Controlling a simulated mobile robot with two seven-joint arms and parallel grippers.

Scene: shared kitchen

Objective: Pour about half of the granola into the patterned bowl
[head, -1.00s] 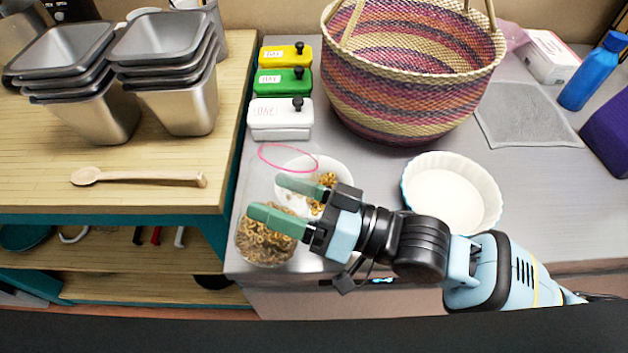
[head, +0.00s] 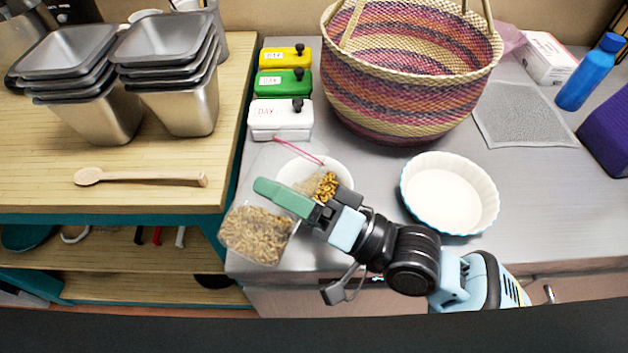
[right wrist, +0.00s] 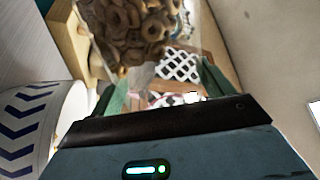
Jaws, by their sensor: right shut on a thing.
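A clear container with a pink rim holds ring-shaped granola (head: 257,235) massed in its lower end. My right gripper (head: 280,197) is shut on this container and holds it tilted, its rim up and to the right. In the right wrist view, the granola (right wrist: 130,30) shows at the top, beyond the fingers. The patterned bowl (head: 345,167) is white inside and sits just behind the gripper, partly hidden by it. Some golden pieces show in the bowl area. Its blue chevron outside shows at the left of the right wrist view (right wrist: 28,125). My left gripper is not in view.
A white fluted dish (head: 450,195) stands right of the gripper. A large woven basket (head: 400,100) stands behind. White, green and yellow lidded boxes (head: 281,122) line the counter's left edge. A wooden table with stacked metal pans (head: 185,105) and a wooden spoon (head: 140,179) is at left.

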